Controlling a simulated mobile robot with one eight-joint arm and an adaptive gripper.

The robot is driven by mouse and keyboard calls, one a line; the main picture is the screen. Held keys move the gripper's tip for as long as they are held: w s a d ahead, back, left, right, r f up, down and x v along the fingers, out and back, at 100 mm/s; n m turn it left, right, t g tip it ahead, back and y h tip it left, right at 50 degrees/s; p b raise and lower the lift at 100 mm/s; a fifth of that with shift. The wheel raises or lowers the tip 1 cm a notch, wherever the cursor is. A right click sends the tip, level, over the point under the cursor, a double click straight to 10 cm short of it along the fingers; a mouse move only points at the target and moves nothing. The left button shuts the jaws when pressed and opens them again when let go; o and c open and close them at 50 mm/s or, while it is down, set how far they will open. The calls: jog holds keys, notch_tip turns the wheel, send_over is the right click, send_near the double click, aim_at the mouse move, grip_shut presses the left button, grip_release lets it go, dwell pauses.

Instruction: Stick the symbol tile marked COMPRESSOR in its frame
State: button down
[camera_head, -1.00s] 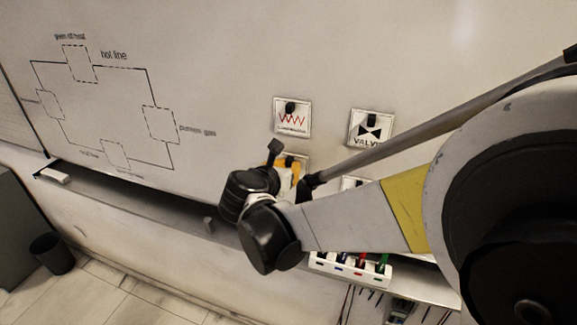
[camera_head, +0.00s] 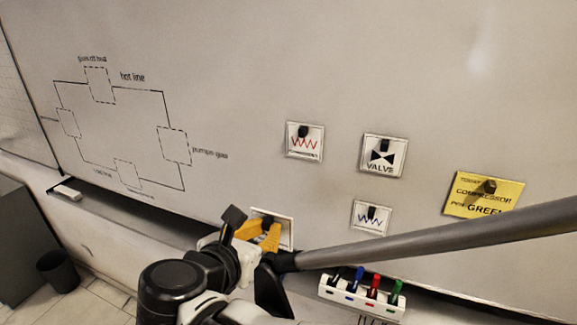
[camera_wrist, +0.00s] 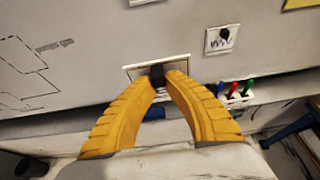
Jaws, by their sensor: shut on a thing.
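My gripper (camera_head: 266,231) is at the lower whiteboard. In the wrist view its yellow fingers (camera_wrist: 159,77) are closed on the black knob of a white square tile (camera_wrist: 138,70). This tile (camera_head: 286,229) is partly hidden by the fingers, and I cannot read its marking. It is at or very near the board; I cannot tell if it touches. The diagram at left has several dashed frames: a right frame (camera_head: 173,146) labelled "pumps gas", a top frame (camera_head: 98,85) labelled "gives off heat", a left frame (camera_head: 67,122) and a bottom frame (camera_head: 127,174).
A red zigzag tile (camera_head: 304,145), a VALVE tile (camera_head: 383,167) and a blue zigzag tile (camera_head: 366,220) are on the board. A yellow note (camera_head: 470,205) reads COMPRESSOR and GREEN. A marker holder (camera_head: 362,299) is below, an eraser (camera_head: 67,193) on the ledge.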

jog(key=s+a, duration=0.2)
jog(key=s, duration=0.5)
jog(key=shift+s+a, duration=0.25)
jog(key=shift+a, duration=0.1)
dwell(0.4)
jog(key=shift+r, duration=0.1)
dwell(0.4)
